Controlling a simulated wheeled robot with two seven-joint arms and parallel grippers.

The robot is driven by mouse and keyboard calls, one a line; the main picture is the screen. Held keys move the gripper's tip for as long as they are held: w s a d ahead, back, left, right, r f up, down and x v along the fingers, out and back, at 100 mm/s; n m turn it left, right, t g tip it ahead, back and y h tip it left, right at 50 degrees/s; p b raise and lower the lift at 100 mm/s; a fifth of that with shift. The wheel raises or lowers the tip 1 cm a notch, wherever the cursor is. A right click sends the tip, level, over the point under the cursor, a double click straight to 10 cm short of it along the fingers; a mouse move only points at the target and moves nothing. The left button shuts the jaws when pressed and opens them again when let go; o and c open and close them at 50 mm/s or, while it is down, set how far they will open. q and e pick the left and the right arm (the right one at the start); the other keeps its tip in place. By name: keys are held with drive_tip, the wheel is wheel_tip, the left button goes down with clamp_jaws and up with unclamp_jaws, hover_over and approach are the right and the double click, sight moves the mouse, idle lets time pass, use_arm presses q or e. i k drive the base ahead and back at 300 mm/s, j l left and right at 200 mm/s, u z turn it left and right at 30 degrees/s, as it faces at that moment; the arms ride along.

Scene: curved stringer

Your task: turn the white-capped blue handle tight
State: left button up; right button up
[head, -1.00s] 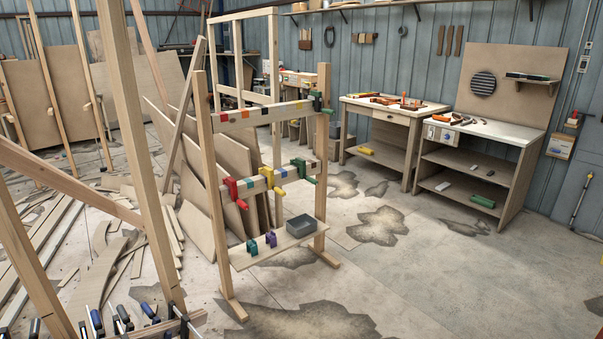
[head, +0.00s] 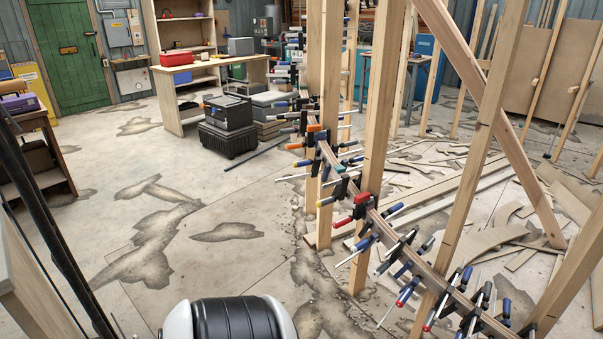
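The curved stringer (head: 384,229) is a thin wooden strip running from the middle of the head view down to the lower right, past upright wooden posts. Many bar clamps line it, with blue, red, orange and black handles. Several handles are blue, such as one near the lower right (head: 466,276) and one farther up (head: 396,209). Some clamps show pale or white parts, but they are too small to tell which blue handle has the white cap. Neither gripper is in view.
Posts (head: 372,130) and a slanted brace stand around the stringer. Wood offcuts (head: 490,238) litter the floor at right. A black toolbox (head: 228,125) and a workbench (head: 190,75) stand farther back. Stained concrete floor (head: 220,265) left of the stringer is mostly clear.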

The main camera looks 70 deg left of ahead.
sight(364, 243)
drive_tip(key=u, duration=1.85)
